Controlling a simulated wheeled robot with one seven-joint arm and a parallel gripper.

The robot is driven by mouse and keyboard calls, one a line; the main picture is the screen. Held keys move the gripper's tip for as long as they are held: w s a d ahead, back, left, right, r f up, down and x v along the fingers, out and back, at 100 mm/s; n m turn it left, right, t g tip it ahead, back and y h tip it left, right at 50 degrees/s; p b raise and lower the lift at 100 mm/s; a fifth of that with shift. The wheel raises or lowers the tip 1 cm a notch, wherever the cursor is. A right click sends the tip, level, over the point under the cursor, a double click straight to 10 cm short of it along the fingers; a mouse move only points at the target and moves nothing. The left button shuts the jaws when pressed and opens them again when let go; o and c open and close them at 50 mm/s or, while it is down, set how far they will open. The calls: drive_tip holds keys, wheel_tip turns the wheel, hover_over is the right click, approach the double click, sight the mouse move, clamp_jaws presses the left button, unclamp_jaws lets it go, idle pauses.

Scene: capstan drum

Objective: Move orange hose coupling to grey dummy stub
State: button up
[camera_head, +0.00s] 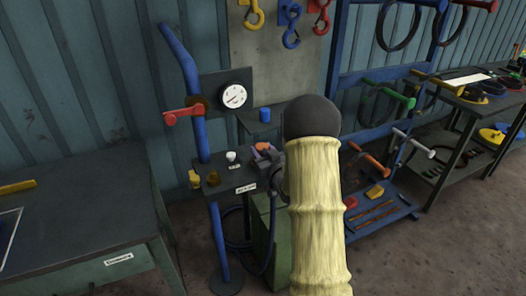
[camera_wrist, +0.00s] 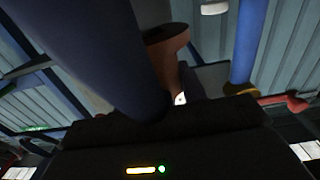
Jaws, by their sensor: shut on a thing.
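The orange hose coupling (camera_head: 264,147) shows as a small orange patch over the narrow dark shelf of the blue-post stand. My gripper (camera_head: 266,158) is beside and around it, partly hidden by my arm, and is shut on it. In the wrist view an orange-brown piece (camera_wrist: 169,45), likely the coupling, shows beyond the dark gripper body, partly covered by a large dark blue shape. I cannot make out the grey dummy stub with certainty; it may be hidden behind my gripper or arm.
The shelf (camera_head: 225,184) bears a white-topped fitting (camera_head: 231,156) and a brass-coloured one (camera_head: 212,179). A gauge (camera_head: 234,95), red lever (camera_head: 183,111) and blue cylinder (camera_head: 265,114) are close above. A workbench (camera_head: 90,190) stands left; a blue rack (camera_head: 375,131) stands right.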

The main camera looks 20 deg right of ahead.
drive_tip(key=shift+f+b, duration=0.45)
drive_tip(key=shift+b, duration=0.1)
drive_tip(key=o, duration=1.2)
drive_tip(key=shift+s, duration=0.15)
drive_tip(key=s+b, duration=0.5)
drive_tip(key=s, duration=0.9)
drive_tip(key=shift+s+f, duration=0.15)
drive_tip(key=shift+s, duration=0.05)
drive_tip(key=shift+b, duration=0.45)
drive_tip(key=b, duration=0.2)
drive_tip(key=shift+s+b, duration=0.25)
drive_tip(key=shift+b, duration=0.1)
drive_tip(key=shift+s+b, duration=0.25)
drive_tip(key=shift+b, duration=0.65)
